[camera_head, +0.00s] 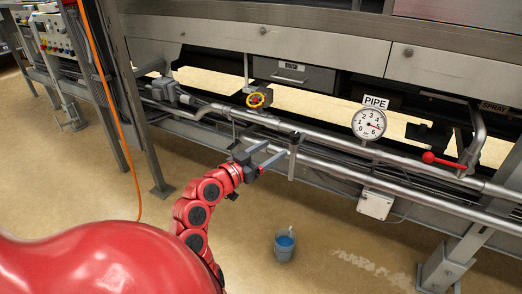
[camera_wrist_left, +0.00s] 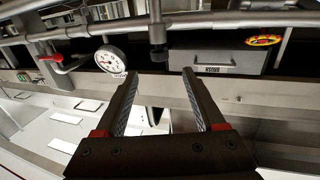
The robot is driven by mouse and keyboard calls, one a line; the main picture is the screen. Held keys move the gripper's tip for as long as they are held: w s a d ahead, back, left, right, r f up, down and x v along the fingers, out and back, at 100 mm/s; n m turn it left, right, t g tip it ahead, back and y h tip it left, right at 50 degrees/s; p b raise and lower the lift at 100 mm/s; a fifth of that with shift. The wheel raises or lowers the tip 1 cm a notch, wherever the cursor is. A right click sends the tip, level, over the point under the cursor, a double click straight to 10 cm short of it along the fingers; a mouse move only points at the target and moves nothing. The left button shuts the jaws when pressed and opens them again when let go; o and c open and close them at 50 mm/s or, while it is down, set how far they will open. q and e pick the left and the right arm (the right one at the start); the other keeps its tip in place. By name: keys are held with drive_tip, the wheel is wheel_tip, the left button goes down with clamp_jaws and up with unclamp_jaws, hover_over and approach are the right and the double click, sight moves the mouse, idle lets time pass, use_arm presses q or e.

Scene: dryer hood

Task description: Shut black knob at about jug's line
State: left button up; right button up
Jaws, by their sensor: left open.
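A dark knob-like fitting (camera_wrist_left: 157,48) hangs on the pipe ahead of my left gripper, between its fingers' lines in the left wrist view. In the head view a dark fitting (camera_head: 294,150) stands on the pipes just right of the fingertips, above the jug; its details are too small to tell. The jug (camera_head: 284,246), grey with blue inside, stands on the floor below. My left gripper (camera_head: 274,152) is open and empty, also seen in the left wrist view (camera_wrist_left: 159,74). Its fingers appear apart from the fitting. My right gripper is not in view.
A round PIPE gauge (camera_head: 369,123) and a red lever (camera_head: 440,160) are to the right. Long steel pipes (camera_head: 345,172) cross the machine. A metal leg (camera_head: 448,258) stands lower right. Floor around the jug is clear.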

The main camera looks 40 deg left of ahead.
use_arm(q)
drive_tip(key=shift+s+a, duration=0.1)
drive_tip(key=shift+s, duration=1.7)
